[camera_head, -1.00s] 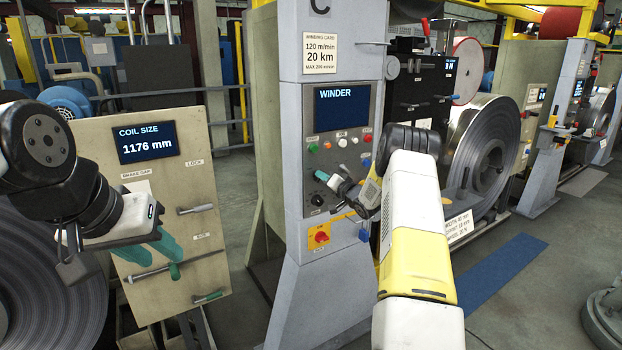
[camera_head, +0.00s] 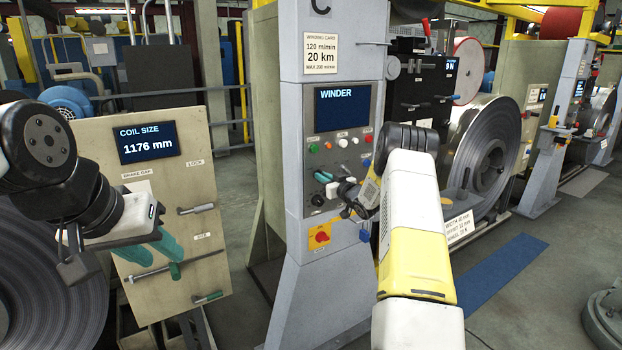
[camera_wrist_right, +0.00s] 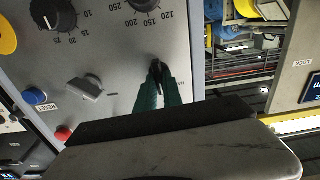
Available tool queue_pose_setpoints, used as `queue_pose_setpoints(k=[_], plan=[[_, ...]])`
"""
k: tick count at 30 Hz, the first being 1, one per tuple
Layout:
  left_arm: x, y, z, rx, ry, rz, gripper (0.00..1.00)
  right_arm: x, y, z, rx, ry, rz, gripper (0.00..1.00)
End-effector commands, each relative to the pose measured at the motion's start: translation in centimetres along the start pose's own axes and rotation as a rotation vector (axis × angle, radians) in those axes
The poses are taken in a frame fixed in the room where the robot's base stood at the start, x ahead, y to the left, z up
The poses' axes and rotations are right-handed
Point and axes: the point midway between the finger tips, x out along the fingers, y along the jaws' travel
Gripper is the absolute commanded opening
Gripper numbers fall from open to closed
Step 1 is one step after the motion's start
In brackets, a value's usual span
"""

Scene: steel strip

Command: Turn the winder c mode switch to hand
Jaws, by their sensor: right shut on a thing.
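The winder panel (camera_head: 369,105) is on the grey column in the middle of the head view, under a screen reading WINDER. My right gripper (camera_wrist_right: 155,80) has green fingers and is shut on a small dark switch handle (camera_wrist_right: 156,64) on this panel. The fingers hide most of the handle, and no mode or hand label on it is readable. In the head view my right gripper (camera_head: 327,183) is at the panel's left side, below the button row. My left gripper (camera_head: 164,246) hangs empty in front of the beige coil-size board, its green fingers apart.
A grey selector (camera_wrist_right: 85,88), a blue reset button (camera_wrist_right: 34,96), a red button (camera_wrist_right: 63,134) and dial knobs (camera_wrist_right: 53,14) are near my right fingers. A yellow plate with a red switch (camera_head: 320,237) is below. The beige board (camera_head: 150,190) stands at left.

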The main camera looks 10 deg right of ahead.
Motion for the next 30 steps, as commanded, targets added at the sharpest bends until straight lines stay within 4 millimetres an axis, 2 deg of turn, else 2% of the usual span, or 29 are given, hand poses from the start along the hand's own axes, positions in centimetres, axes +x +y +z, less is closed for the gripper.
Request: queue_pose_setpoints(k=[18,30], plan=[[0.0,0.0,0.0,0.0,0.0,0.0,0.36,-0.03,-0.28,0.14,-0.546,-0.001,-0.001,0.0],[0.0,0.0,0.0,0.0,0.0,0.0,0.36,-0.04,-0.33,0.21,-0.724,-0.001,0.0,0.0]])
